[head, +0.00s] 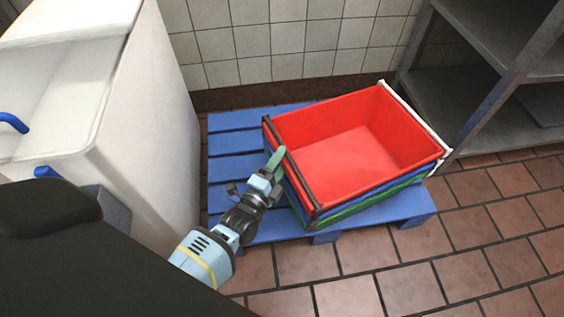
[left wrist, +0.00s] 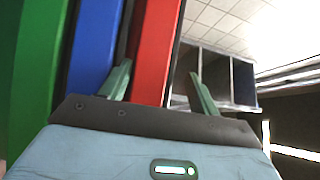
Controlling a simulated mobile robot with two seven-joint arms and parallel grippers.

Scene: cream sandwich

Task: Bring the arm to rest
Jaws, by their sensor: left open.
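My left gripper (head: 272,165) is at the left side of a stack of crates in the head view. Its arm comes in from the lower left. In the left wrist view its two green fingers (left wrist: 160,90) stand well apart. The edges of the red crate (left wrist: 157,45), blue crate (left wrist: 97,40) and green crate (left wrist: 35,60) show beyond and between the fingers. I cannot tell if a finger touches the red crate. My right gripper is in neither view.
The empty red crate (head: 350,150) tops the stack on a blue pallet (head: 232,140). A white cabinet or chest (head: 150,110) stands at the left, and metal shelves (head: 500,40) at the right. A tiled wall is behind. Open tiled floor (head: 450,250) lies at the lower right.

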